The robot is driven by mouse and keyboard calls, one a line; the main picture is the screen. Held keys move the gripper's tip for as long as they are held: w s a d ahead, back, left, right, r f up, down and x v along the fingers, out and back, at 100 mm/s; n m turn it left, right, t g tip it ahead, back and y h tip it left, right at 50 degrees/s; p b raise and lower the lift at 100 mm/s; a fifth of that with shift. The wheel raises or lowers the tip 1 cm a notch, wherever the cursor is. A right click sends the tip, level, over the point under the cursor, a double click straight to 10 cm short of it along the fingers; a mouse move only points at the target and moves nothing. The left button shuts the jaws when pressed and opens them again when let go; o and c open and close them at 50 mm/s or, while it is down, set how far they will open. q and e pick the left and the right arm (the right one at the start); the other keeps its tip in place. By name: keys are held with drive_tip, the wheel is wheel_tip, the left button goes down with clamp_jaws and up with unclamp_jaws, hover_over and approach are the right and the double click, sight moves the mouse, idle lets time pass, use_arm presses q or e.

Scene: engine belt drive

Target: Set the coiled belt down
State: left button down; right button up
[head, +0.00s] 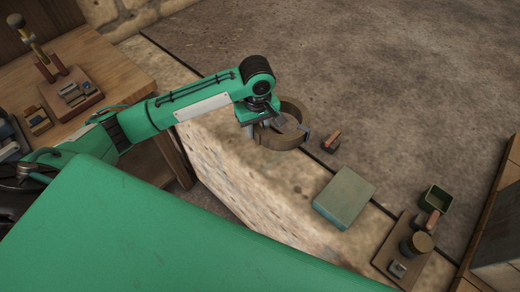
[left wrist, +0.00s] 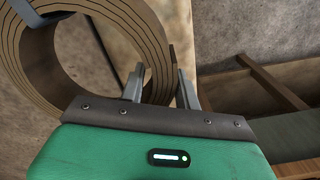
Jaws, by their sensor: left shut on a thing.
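The coiled belt (head: 288,108) is a brown ring of several layers. My left gripper (head: 268,124) is shut on the near part of its wall and holds it over the pale stone ledge. I cannot tell from the head view whether the belt touches the ledge. In the left wrist view the coiled belt (left wrist: 100,40) fills the upper left, with its layers seen edge-on. The two fingers of the left gripper (left wrist: 160,88) stand on either side of the coil's wall. A dark clip or band shows on the coil at the top left. My right gripper is not in view.
A green-grey box (head: 343,198) and a small red-handled item (head: 331,142) lie right of the belt. A board (head: 385,265) with a round-topped part and a small green bin (head: 436,198) are at the lower right. A wooden workbench (head: 125,75) with tools stands at the left.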

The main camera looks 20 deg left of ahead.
sight(258, 156)
use_arm(q)
wheel_tip(258, 156, down, 11)
drive_tip(key=shift+r, duration=0.2)
drive_tip(key=shift+f, duration=0.1)
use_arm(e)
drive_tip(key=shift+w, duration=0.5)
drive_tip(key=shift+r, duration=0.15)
use_arm(q)
drive_tip(key=c, duration=1.3)
unclamp_jaws()
drive_tip(key=shift+f, duration=0.15)
drive_tip(key=shift+o, duration=1.4)
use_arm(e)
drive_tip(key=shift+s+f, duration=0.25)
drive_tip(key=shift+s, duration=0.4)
use_arm(q)
wheel_tip(258, 156, up, 12)
drive_tip(key=shift+f, duration=0.15)
drive_tip(key=shift+r, duration=0.3)
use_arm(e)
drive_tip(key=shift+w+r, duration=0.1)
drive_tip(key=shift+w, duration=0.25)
use_arm(q)
drive_tip(key=shift+s+d+f, duration=0.1)
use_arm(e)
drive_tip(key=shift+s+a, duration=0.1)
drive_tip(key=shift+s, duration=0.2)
